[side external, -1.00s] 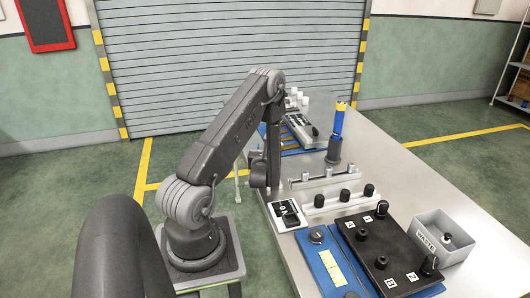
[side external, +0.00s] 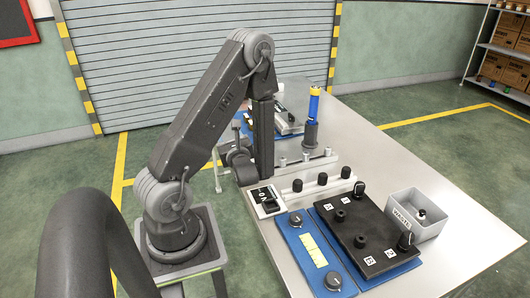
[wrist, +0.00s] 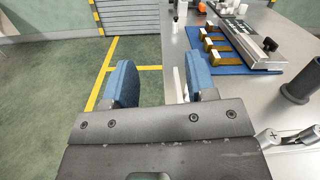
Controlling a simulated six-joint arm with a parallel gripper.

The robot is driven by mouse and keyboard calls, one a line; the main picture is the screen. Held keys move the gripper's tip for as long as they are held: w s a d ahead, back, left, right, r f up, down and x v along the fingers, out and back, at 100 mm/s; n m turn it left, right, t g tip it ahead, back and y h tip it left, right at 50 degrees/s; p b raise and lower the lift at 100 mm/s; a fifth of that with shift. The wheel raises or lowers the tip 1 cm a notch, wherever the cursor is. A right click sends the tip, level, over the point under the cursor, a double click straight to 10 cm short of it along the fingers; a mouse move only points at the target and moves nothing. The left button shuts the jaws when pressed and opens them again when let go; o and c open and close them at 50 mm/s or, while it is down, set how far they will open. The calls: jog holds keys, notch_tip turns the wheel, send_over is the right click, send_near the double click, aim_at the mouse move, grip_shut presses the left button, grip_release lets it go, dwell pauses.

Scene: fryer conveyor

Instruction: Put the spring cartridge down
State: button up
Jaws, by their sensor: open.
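A blue cylinder with a yellow top (side external: 314,102), which looks like the spring cartridge, stands upright in a dark round holder (side external: 310,133) on the bench. The dark holder is also at the right edge of the wrist view (wrist: 300,85); the blue cylinder is not seen there. My gripper (wrist: 162,85) has two blue fingers spread wide apart with nothing between them. It is off to the left of the holder, over the bench's left edge and the floor. In the side view my arm mostly hides it.
A black block with pegs (side external: 358,243), a blue mat with knobs (side external: 312,268) and a grey waste bin (side external: 432,224) fill the near bench. A rail with black caps (side external: 325,193) lies behind. A blue tray with brass parts (wrist: 255,70) is at the far end.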

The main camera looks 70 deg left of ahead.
jog(key=s+d+r+n+g+h, duration=0.2)
jog(key=d+r+n+g+h, duration=0.15)
jog(key=d+n, duration=0.25)
jog(key=s+d+r+n+g+h, duration=0.2)
jog(key=d+r+n+h, duration=0.1)
jog(key=d+n+h, duration=0.25)
jog(key=w+d+r+n+t+h, duration=0.2)
jog(key=d+r+t+h, duration=0.2)
jog(key=d, duration=0.6)
jog(key=w+d+r+n+t+h, duration=0.2)
jog(key=d+r+t+h, duration=0.3)
jog(key=d, duration=0.6)
jog(key=shift+w+d+r+n+t+h, duration=0.2)
jog(key=shift+n+t+h, duration=0.25)
jog(key=shift+t, duration=0.4)
